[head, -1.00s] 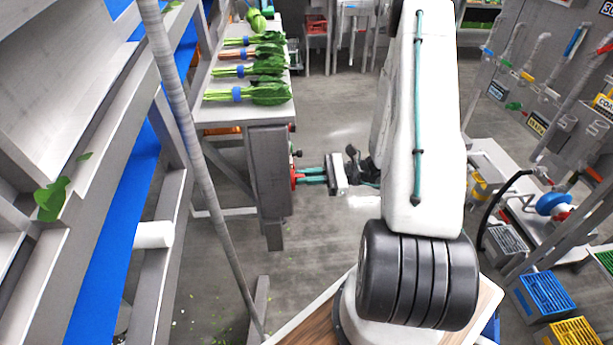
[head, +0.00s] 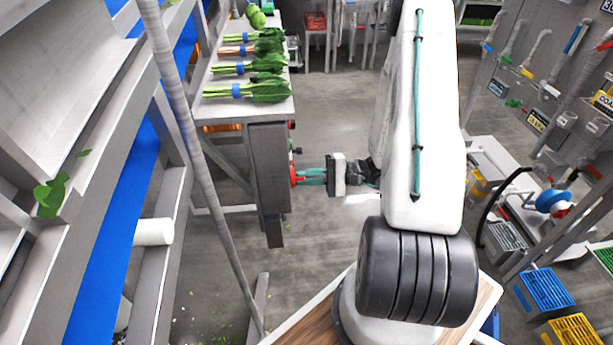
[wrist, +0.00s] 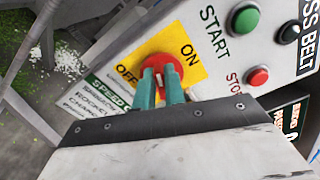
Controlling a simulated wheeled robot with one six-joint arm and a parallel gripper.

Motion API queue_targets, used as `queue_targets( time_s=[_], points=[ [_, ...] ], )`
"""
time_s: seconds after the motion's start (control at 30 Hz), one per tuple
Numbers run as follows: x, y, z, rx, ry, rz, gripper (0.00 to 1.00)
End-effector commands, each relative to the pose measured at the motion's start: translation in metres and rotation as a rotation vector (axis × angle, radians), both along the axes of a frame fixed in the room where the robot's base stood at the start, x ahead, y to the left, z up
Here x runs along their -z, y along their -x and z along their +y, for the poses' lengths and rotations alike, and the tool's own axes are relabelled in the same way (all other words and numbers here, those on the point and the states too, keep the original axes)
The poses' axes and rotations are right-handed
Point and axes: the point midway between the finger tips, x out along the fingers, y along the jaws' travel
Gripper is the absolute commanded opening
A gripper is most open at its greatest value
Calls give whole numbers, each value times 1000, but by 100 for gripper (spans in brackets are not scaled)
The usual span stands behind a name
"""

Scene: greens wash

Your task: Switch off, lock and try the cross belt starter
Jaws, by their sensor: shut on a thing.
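The cross belt starter (wrist: 220,62) is a grey panel lettered "SS BELT", tilted in the wrist view. Its red rotary switch (wrist: 171,67) sits on a yellow plate (wrist: 189,72) marked ON and OFF. My gripper (wrist: 161,80) is shut on the red switch, its teal fingers on either side of the knob. They hide part of it, so I cannot tell which mark it points to. A green START button (wrist: 245,18) and a red STOP button (wrist: 257,76) are beside it. In the head view my gripper (head: 300,176) reaches the grey box (head: 269,170) at the bench end. I see no padlock for certain.
Bundled greens lie on the bench (head: 243,111) above the box. A slanted grey pole (head: 188,130) stands left of the arm. At right are a side table (head: 520,205) and several crates, including a blue one (head: 545,290). Open floor lies below the gripper.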

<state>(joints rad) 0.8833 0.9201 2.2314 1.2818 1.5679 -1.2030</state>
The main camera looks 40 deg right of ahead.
Motion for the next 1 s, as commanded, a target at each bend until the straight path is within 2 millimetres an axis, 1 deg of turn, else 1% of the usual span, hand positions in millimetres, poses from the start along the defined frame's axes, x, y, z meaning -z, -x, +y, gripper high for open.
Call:
queue_targets(
  time_s=[0.2,0.5,0.7,1.0],
  points=[
    [2,1,0,0,97,-142,0],
    [4,1,1,0,186,-274,0],
    [5,1,1,-1,213,-314,0],
    [5,1,1,-1,221,-325,0]
  ],
)
